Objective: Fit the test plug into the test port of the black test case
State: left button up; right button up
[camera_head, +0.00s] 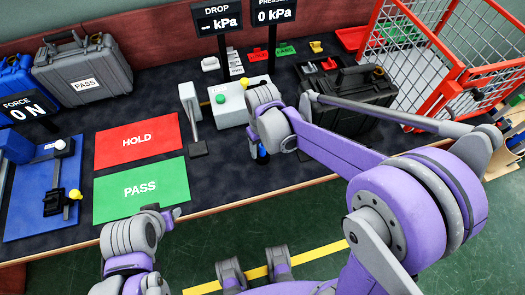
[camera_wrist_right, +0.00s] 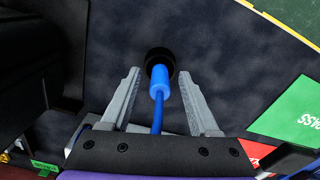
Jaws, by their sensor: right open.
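The blue plug (camera_wrist_right: 160,78) with a round black end (camera_wrist_right: 159,55) and a blue cord (camera_wrist_right: 157,118) shows in the right wrist view. My right gripper (camera_wrist_right: 160,75) is open, with one finger on each side of the plug and gaps between. In the head view a bit of blue (camera_head: 262,152) shows below my right wrist, and the fingers are mostly hidden by the arm. The black test case (camera_head: 350,118) stands to the right of that gripper, partly behind my arm. I cannot make out its port. My left gripper (camera_head: 172,213) is at the lower left, near the table edge.
A white device with a green button (camera_head: 229,108) stands behind my right gripper. A red wire crate (camera_head: 440,60) is at the right. The HOLD mat (camera_head: 137,141) and PASS mat (camera_head: 141,189) lie left. A grey case (camera_head: 82,70) stands at the back left.

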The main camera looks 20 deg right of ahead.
grip_shut()
dwell(0.5)
